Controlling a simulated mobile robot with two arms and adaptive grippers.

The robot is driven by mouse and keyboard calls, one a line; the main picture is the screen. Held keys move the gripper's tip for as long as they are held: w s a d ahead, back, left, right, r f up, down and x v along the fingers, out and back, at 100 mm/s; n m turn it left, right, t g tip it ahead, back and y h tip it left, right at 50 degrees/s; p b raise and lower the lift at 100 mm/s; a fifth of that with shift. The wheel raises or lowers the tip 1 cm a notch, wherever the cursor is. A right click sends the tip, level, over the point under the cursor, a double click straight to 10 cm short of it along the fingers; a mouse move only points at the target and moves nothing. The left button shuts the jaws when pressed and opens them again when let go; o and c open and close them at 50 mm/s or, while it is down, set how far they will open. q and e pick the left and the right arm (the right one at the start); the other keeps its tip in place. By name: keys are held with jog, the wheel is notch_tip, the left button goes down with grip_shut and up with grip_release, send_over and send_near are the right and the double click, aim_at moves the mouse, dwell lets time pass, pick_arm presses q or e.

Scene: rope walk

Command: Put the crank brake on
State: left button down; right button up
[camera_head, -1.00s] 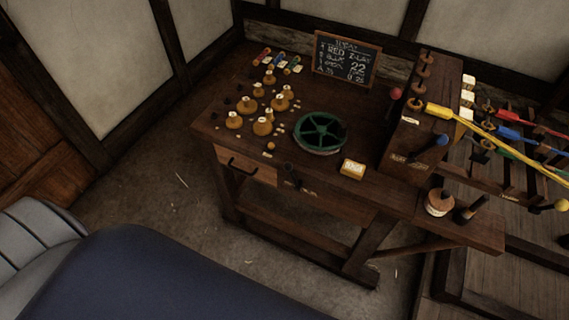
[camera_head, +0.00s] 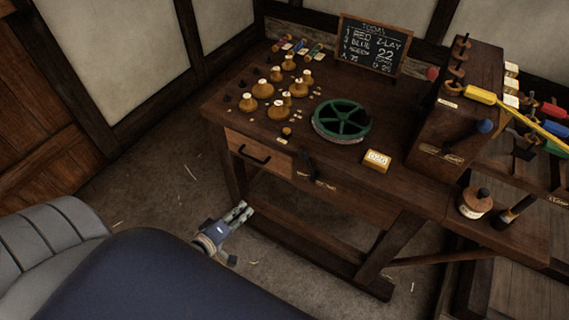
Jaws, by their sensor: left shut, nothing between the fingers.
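The wooden crank housing (camera_head: 455,120) stands at the right end of the bench, with hooks up its edge. A lever with a blue knob (camera_head: 484,126) sticks out of its front, above a small label. A red knob (camera_head: 432,73) shows at its left side. A dark lever (camera_head: 307,165) sits on the bench's front edge, beside another label. I cannot tell which lever is the crank brake; the labels are too small to read. My left gripper (camera_head: 243,211) is shut and empty, low in front of the bench, below the drawer and apart from every lever. My right gripper is out of view.
A jar (camera_head: 474,203) stands on the right shelf. The floor in front is clear.

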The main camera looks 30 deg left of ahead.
aim_at(308, 165)
pick_arm(q)
notch_tip(308, 165, up, 14)
jog(key=w+d+n+t+b, duration=0.2)
jog(key=w+n+t+b, duration=0.1)
jog(key=n, duration=0.3)
jog(key=shift+t+h, duration=0.4)
jog(key=shift+t, duration=0.2)
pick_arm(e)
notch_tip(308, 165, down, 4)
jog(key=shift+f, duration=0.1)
pick_arm(q)
jog(key=w+d+p, duration=0.2)
jog(key=w+d, duration=0.2)
jog(key=w, duration=0.6)
jog(key=shift+w+d+r+p, duration=0.25)
jog(key=shift+d+r+p, duration=0.1)
jog(key=shift+r+p, duration=0.1)
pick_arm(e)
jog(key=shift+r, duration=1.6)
pick_arm(q)
jog(key=shift+d+r, duration=0.1)
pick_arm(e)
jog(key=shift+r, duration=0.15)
pick_arm(q)
jog(key=shift+d+r+p, duration=0.2)
jog(key=shift+p, duration=0.3)
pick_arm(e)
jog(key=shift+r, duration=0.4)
